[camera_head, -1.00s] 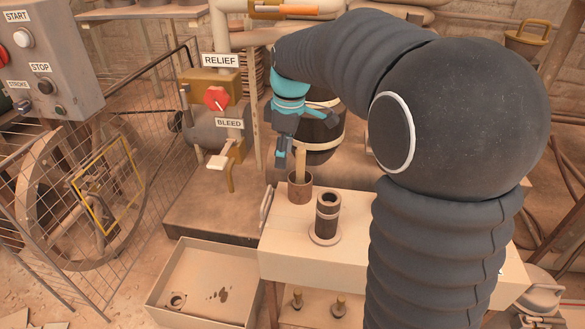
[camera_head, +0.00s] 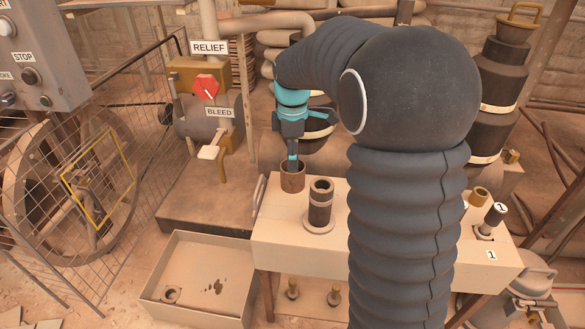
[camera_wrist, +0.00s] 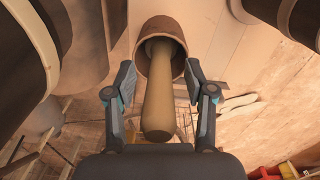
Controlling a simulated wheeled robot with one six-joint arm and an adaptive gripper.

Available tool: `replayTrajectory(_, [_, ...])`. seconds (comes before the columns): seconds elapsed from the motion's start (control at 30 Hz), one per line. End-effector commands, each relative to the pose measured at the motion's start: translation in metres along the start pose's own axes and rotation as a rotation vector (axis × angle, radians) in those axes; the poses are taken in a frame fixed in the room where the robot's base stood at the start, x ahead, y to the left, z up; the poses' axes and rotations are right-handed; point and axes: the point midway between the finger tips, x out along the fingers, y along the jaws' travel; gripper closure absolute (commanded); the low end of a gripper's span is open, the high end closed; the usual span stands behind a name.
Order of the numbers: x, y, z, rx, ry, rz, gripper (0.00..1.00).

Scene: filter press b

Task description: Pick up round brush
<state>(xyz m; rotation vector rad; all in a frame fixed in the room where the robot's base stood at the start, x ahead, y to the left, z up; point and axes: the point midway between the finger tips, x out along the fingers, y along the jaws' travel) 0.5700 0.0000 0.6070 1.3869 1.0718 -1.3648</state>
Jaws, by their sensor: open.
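The round brush (camera_wrist: 158,95) shows in the wrist view as a pale wooden handle standing in a brown cup (camera_wrist: 148,34); its bristle end is hidden inside. In the head view the brown cup (camera_head: 292,178) stands at the left back corner of the bench, and my gripper mostly hides the handle. My gripper (camera_head: 293,158) points down just above the cup. In the wrist view its two fingers are open, one on each side of the handle, with visible gaps.
A dark cylinder on a round flange (camera_head: 319,208) stands close to the cup's right. The RELIEF and BLEED valves (camera_head: 207,95) are to the left behind. An open box (camera_head: 205,278) lies at lower left. A dark barrel (camera_head: 322,135) stands behind my gripper.

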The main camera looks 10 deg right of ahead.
Motion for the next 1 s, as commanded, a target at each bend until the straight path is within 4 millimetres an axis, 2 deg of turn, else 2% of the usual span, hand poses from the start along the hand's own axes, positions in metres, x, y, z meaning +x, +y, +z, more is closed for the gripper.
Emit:
replayTrajectory(0.23, [0.002,0.0,0.0,0.0,0.0,0.001,0.46])
replayTrajectory(0.27, [0.002,0.0,0.0,0.0,0.0,0.001,0.51])
replayTrajectory(0.4, [0.002,0.0,0.0,0.0,0.0,0.001,0.86])
replayTrajectory(0.47, [0.001,0.0,0.0,0.0,0.0,0.001,1.0])
replayTrajectory(0.83, [0.0,0.0,0.0,0.0,0.0,0.001,1.0])
replayTrajectory(1.0, [-0.011,0.001,0.0,0.0,0.001,0.003,1.0])
